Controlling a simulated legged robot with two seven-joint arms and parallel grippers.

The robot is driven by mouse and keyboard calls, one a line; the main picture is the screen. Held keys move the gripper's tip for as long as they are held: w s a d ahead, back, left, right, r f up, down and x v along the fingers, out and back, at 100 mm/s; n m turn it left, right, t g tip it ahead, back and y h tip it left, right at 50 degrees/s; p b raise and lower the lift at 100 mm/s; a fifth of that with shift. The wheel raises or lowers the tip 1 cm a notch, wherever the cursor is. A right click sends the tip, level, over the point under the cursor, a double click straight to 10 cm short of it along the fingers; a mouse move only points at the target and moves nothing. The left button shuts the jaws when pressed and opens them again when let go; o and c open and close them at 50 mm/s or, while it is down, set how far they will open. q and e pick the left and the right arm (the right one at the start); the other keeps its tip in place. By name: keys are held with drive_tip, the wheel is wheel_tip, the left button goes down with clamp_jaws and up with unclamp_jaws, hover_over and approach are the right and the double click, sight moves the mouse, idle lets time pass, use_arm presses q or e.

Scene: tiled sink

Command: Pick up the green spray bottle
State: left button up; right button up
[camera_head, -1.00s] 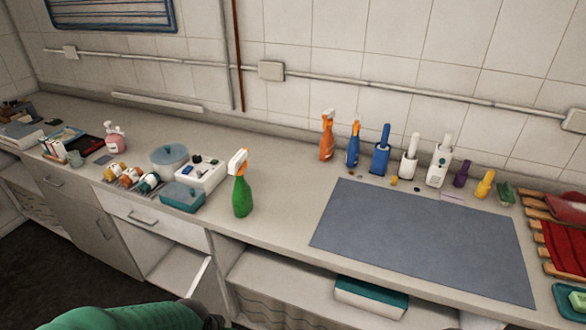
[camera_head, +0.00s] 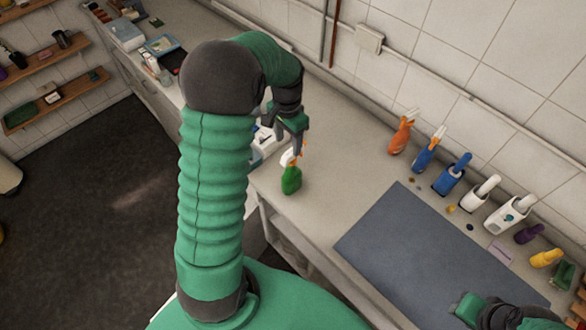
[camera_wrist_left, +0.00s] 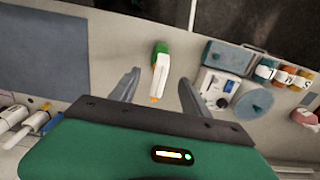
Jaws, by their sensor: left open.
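The green spray bottle (camera_head: 291,180) stands upright on the counter, with a white and orange spray head. In the left wrist view the bottle (camera_wrist_left: 161,58) lies between the two spread fingers, its nozzle pointing toward the gripper body. My left gripper (camera_head: 298,144) is open and empty, pointing down above the bottle's head; it also shows in the left wrist view (camera_wrist_left: 159,77). I cannot tell whether a finger touches the bottle. Part of my right arm, seemingly with the right gripper (camera_head: 469,307), shows at the bottom right; its fingers cannot be made out.
A white box (camera_wrist_left: 218,86), a blue-lidded container (camera_wrist_left: 228,57), a round lidded pot (camera_wrist_left: 252,103) and several small jars stand beside the bottle. A grey mat (camera_head: 430,255) lies to the right. Orange (camera_head: 402,133) and blue (camera_head: 428,150) spray bottles stand along the wall.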

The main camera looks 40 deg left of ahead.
sight(292, 160)
use_arm(q)
drive_tip(key=f, duration=0.2)
drive_tip(key=w+f+p, duration=0.1)
drive_tip(key=f, duration=0.1)
drive_tip(key=w+f, duration=0.1)
drive_tip(key=f, duration=0.1)
drive_tip(key=shift+a+f, duration=0.2)
drive_tip(key=shift+f, duration=0.15)
drive_tip(key=f+p, duration=0.1)
drive_tip(key=f, duration=0.1)
drive_tip(key=f+p, duration=0.1)
drive_tip(key=p, duration=0.1)
drive_tip(key=shift+s+a+f, duration=0.1)
drive_tip(key=shift+s+f, duration=0.25)
drive_tip(key=shift+f, duration=0.5)
drive_tip(key=shift+w+d, duration=0.15)
drive_tip(key=shift+d, duration=0.05)
drive_tip(key=shift+c, duration=1.8)
drive_tip(key=c, duration=0.5)
drive_tip(key=shift+a, duration=0.2)
clamp_jaws()
use_arm(e)
drive_tip(key=r, duration=0.2)
drive_tip(key=w+r, duration=0.1)
drive_tip(key=r, duration=0.1)
drive_tip(key=shift+a, duration=0.3)
